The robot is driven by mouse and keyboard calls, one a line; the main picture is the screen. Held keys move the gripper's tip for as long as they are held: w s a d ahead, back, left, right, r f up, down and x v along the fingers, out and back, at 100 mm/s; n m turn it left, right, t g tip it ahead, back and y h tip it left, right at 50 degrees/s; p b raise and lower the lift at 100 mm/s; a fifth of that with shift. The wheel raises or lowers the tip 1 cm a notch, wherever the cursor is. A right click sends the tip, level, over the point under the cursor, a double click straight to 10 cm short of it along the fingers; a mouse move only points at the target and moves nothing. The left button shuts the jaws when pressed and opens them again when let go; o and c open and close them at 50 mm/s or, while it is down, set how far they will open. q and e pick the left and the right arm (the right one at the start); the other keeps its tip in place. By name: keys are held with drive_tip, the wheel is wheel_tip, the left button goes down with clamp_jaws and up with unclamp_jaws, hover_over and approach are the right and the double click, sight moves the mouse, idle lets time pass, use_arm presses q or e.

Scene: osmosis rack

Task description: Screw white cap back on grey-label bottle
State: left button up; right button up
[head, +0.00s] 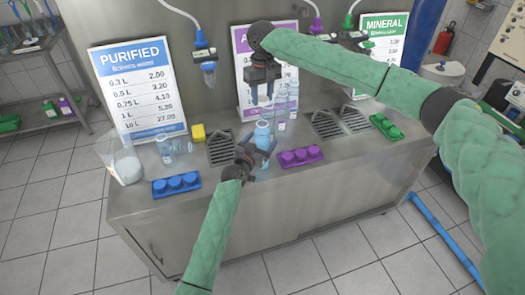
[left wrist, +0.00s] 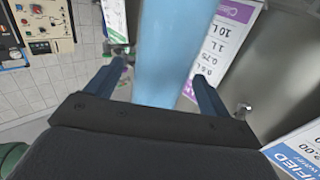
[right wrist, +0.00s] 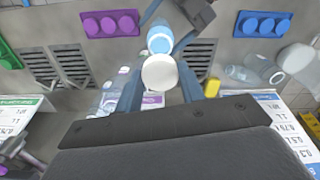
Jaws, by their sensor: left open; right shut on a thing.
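My right gripper (right wrist: 165,88) is shut on the white cap (right wrist: 161,72), seen from above in the right wrist view. In the head view this gripper (head: 262,98) hangs above the counter, over a light-blue bottle (head: 263,134). The bottle stands between the fingers of my left gripper (head: 257,156), which is open. In the left wrist view the blue bottle (left wrist: 160,50) rises between the spread fingers (left wrist: 160,85). In the right wrist view the bottle's top (right wrist: 159,38) lies just past the cap, apart in height as far as I can tell. No grey label is readable on it.
Clear bottles (head: 281,112) stand behind, near the purple sign. A yellow block (head: 198,133) sits near a drain grate.

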use_arm(q)
drive_tip(key=shift+x, duration=1.6)
drive_tip(key=c, duration=1.5)
drive_tip(key=shift+o, duration=0.2)
use_arm(e)
hover_over(262, 120)
drive_tip(key=shift+w+f, duration=0.15)
drive_tip(key=shift+f, duration=2.35)
